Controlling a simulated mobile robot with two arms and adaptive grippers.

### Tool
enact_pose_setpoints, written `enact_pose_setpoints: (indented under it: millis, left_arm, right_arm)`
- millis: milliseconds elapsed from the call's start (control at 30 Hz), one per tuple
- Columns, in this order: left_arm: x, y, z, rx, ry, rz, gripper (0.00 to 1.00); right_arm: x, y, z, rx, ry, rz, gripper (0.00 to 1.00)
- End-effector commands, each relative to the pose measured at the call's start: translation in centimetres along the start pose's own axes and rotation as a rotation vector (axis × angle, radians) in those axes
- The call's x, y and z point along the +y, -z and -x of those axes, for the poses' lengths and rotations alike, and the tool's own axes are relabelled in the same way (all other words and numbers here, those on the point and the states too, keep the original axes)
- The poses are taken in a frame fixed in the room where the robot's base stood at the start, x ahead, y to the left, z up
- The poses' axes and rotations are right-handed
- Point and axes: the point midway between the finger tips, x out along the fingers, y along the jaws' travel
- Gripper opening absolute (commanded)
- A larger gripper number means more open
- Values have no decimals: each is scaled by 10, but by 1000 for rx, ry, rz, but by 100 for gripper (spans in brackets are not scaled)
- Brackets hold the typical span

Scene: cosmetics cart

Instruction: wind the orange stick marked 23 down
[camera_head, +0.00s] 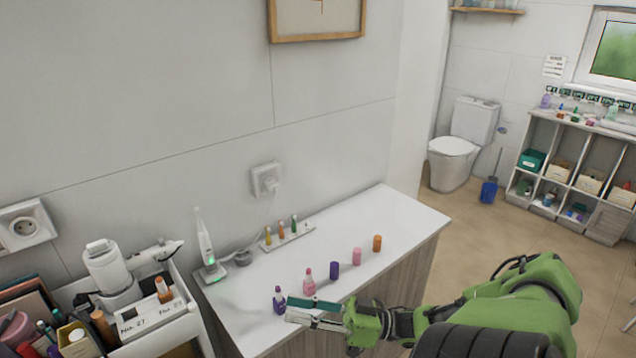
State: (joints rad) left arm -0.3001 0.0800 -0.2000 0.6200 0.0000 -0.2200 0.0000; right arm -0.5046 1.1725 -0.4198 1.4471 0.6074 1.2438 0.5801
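Several cosmetics stand in a row on the white counter. An orange stick (377,243) stands upright at the right end; no number is readable on it. Beside it are a pink stick (357,257) and a purple stick (334,270), then a pink bottle (309,282) and a purple bottle (279,300). Another orange-topped stick (163,290) stands in the cart at lower left, near small printed lettering; its marking is unclear. My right gripper (289,308) is at the counter's front edge near the purple bottle, fingers apart, seemingly empty. My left gripper is out of view.
A small tray (290,238) with yellow, orange and green tubes lies at the counter's back. A white electric toothbrush (205,250) stands at the counter's left end. The crowded cart (160,333) adjoins on the left. The counter's right end is clear.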

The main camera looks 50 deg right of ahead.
Motion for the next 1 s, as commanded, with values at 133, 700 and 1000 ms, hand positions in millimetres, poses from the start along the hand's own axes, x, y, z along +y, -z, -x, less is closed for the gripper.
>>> enact_pose_setpoints:
  millis: [133,700,1000]
  left_arm:
    - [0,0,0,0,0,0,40]
    - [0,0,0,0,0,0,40]
    - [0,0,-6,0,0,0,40]
  right_arm:
    - [-3,-16,2,28,-42,-26,28]
    - [-5,-26,4,39,-67,-40,28]
    - [-38,-37,-12,65,-24,84,28]
